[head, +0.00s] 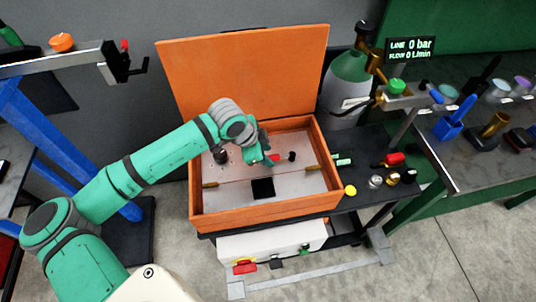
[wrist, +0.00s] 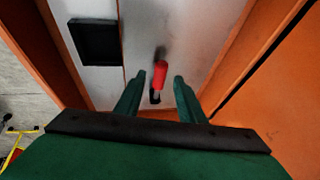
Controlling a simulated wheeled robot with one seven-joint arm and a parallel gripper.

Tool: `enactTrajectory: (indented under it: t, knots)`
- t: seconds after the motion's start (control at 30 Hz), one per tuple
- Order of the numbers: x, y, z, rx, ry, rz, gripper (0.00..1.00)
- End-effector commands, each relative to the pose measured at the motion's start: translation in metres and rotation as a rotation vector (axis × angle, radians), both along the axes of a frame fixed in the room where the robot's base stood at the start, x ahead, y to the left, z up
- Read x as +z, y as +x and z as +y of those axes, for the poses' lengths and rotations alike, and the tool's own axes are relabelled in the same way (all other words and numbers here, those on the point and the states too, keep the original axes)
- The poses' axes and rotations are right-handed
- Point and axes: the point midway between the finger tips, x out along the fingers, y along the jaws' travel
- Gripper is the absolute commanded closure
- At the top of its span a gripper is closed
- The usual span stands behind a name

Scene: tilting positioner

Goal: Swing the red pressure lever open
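The red lever (wrist: 161,74) stands out from the light metal panel (wrist: 90,10) inside the orange box, with a dark slot or base at its lower end. In the head view, a small red part (head: 274,157) shows beside my gripper, partly hidden by it. In the wrist view, my gripper (wrist: 158,80) is open, with one green finger on each side of the red lever. The lever appears between the fingertips with gaps on both sides. I cannot tell how deep it sits between them.
The orange box (head: 265,218) has its lid (head: 245,70) raised. The panel also carries a black square (head: 263,188) and a black knob (head: 292,156). Box walls stand close around my gripper. A grey-green gas cylinder (head: 346,88) and a side table (head: 375,205) with small fittings stand to the right.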

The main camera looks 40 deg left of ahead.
Motion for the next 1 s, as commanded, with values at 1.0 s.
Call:
enactTrajectory:
  t: [1.0]
  knots:
    - [-0.013,0.012,-0.009,-0.042,-0.002,-0.002,1.00]
